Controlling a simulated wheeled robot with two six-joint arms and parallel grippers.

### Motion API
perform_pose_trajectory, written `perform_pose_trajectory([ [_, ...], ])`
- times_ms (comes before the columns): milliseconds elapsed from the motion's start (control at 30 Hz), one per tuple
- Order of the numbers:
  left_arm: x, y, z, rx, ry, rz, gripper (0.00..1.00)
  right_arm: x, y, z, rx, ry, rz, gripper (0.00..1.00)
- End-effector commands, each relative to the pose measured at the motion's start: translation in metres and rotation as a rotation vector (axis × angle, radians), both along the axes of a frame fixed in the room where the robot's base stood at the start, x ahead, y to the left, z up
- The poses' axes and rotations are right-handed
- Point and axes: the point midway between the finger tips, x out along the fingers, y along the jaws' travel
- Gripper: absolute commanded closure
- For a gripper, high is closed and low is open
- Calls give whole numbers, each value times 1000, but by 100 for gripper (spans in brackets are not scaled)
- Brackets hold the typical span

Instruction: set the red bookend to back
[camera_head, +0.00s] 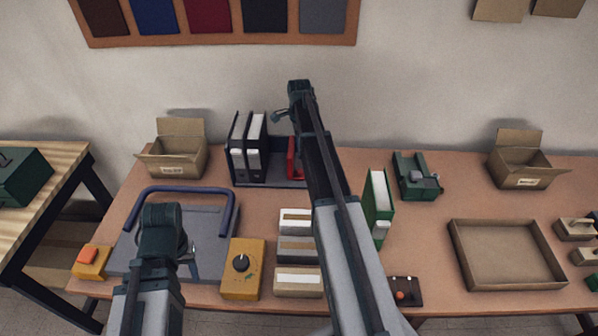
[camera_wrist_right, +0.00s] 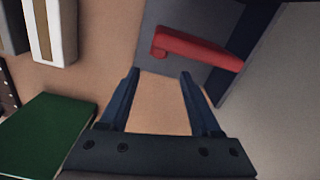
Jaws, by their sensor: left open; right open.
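The red bookend (camera_head: 292,160) stands in the dark file rack (camera_head: 270,182), to the right of dark binders (camera_head: 247,150), and my right arm partly covers it in the head view. In the right wrist view the red bookend (camera_wrist_right: 200,48) lies just beyond the fingertips, against the rack's grey surface. My right gripper (camera_wrist_right: 160,74) is open and empty, with a gap to the bookend. My left gripper (camera_head: 190,262) is open over the grey plate with the blue handle (camera_head: 208,190), at the left.
A green binder (camera_head: 378,205) stands right of my right arm and white-labelled boxes (camera_head: 297,250) sit in front of the rack. A yellow box with a knob (camera_head: 243,270) is near the front edge. An empty tray (camera_head: 505,255) and open carton (camera_head: 522,165) are at right.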

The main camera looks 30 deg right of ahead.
Motion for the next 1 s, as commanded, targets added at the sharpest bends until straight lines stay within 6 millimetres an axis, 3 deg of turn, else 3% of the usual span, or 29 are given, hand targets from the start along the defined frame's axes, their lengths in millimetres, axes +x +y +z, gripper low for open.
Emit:
perform_pose_trajectory([
  [33, 0, 0, -14, 0, 0, 0, 50, 0, 0, -14, 0, 0, 0, 36],
  [600, 0, 0, -92, 0, 0, 0, 50, 0, 0, -92, 0, 0, 1, 36],
  [800, 0, 0, -106, 0, 0, 0, 50, 0, 0, -106, 0, 0, 1, 36],
  [1000, 0, 0, -106, 0, 0, 0, 50, 0, 0, -105, 0, 0, 1, 36],
])
